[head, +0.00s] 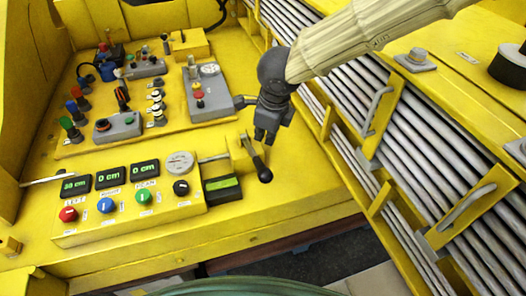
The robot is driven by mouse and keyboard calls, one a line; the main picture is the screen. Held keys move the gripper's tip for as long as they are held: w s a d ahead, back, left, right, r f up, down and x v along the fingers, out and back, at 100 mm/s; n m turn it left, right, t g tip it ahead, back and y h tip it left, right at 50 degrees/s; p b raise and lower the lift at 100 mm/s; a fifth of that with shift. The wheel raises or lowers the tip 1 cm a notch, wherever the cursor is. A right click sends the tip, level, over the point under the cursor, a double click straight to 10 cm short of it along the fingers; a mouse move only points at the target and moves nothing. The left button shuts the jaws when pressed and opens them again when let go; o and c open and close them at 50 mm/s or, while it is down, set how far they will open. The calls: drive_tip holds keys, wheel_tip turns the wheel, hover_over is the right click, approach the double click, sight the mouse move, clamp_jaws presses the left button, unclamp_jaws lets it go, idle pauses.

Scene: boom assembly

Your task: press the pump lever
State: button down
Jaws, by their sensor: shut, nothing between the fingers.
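The pump lever appears to be the black-knobbed lever (262,169) in the head view, on a yellow bracket right of the control box. Its arm slants down to the right and ends in a round black knob. My gripper (264,137) is shut and empty, pointing down just above the lever. The gap between fingertips and lever looks small; I cannot tell whether they touch.
A yellow control box (128,190) with red, blue, green and black knobs and three displays stands to the left. A grey gauge panel (208,92) and other switches sit behind it. Grey pipes (420,130) in yellow frames run along the right.

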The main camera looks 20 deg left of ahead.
drive_tip(key=d+r+n, duration=0.1)
drive_tip(key=n, duration=0.7)
drive_tip(key=r+n+y, duration=0.1)
drive_tip(key=r+n, duration=0.1)
drive_tip(key=n, duration=0.6)
drive_tip(key=d+r+n+t+y, duration=0.1)
drive_tip(key=n, duration=0.7)
drive_tip(key=shift+s+d+r+n+p, duration=0.2)
drive_tip(key=shift+d+r+n+p, duration=0.1)
drive_tip(key=shift+r+p, duration=0.1)
drive_tip(key=b, duration=0.4)
hover_over(258, 159)
drive_tip(key=d, duration=0.2)
wheel_tip(258, 159, down, 10)
drive_tip(key=r, duration=0.1)
drive_tip(key=f+b, duration=0.1)
drive_tip(key=b, duration=0.1)
drive_tip(key=s+f+b, duration=0.1)
drive_tip(key=f+b, duration=0.1)
drive_tip(key=b, duration=0.1)
drive_tip(key=shift+a+f+b, duration=0.1)
drive_tip(key=shift+f+b, duration=0.15)
drive_tip(key=shift+b, duration=0.1)
drive_tip(key=shift+s, duration=0.1)
